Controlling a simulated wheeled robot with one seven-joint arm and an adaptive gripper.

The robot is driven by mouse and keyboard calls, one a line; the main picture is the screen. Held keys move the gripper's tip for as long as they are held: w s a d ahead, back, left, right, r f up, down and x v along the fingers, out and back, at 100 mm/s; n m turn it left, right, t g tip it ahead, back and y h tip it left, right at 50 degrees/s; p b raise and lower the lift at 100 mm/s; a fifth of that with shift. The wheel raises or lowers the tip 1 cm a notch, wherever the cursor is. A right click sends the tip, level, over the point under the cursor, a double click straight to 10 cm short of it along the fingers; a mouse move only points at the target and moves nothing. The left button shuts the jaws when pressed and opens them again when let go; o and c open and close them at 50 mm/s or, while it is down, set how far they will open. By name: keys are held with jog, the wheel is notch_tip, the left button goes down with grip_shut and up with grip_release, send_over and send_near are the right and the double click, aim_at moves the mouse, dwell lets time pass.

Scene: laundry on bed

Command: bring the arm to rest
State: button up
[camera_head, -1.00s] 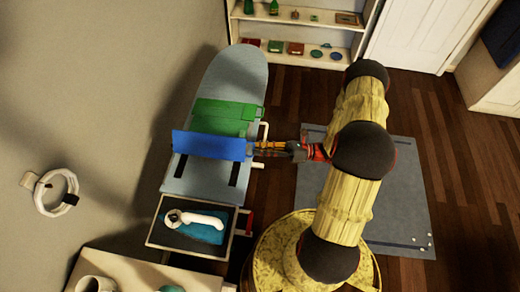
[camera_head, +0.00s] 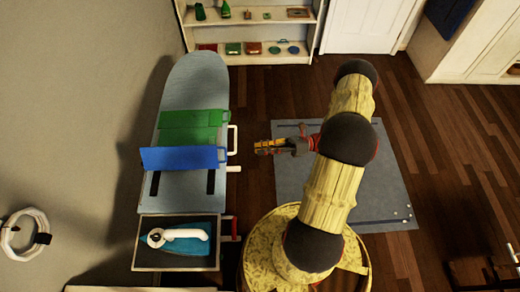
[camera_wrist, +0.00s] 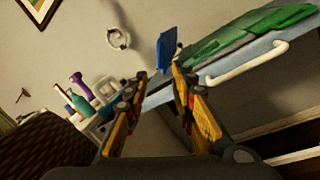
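My gripper (camera_head: 262,147) hangs to the right of the ironing board (camera_head: 197,85), over the floor, with a gap between it and the board. In the wrist view my gripper (camera_wrist: 158,80) has its two yellow fingers spread, with nothing between them. A blue cloth (camera_head: 180,158) lies across the board, and a green cloth (camera_head: 190,120) lies just beyond it. The wrist view also shows the blue cloth (camera_wrist: 166,50) hanging at the board's edge and the green cloth (camera_wrist: 250,30) on top.
A white iron (camera_head: 185,234) rests in a tray (camera_head: 142,262) at the board's near end. White handles (camera_head: 232,138) stick out on the board's right side. Shelves (camera_head: 250,35) stand at the back. A grey-blue mat (camera_head: 300,190) lies on the open floor to the right.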

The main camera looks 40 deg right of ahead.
dwell(0.4)
jog(key=s+a+f+n+g+h, duration=0.1)
jog(key=s+a+f+n+g, duration=0.2)
jog(key=s+a+f+n, duration=0.15)
jog(key=s+r+n+g+h, duration=0.4)
jog(key=s+r+n+g, duration=0.1)
jog(key=n+g, duration=0.15)
notch_tip(320, 180, up, 16)
jog(key=n+h+b, duration=0.3)
jog(key=n+h, duration=0.8)
jog(key=n, duration=0.2)
jog(key=a+r+n+t+h+b, duration=0.1)
jog(key=a+r+n+t, duration=0.4)
jog(key=a+r, duration=0.6)
notch_tip(320, 180, up, 3)
jog(key=shift+s+a+r+n+t+h+b, duration=0.15)
jog(key=shift+s+a+n+t+h+b, duration=0.2)
jog(key=shift+t, duration=0.6)
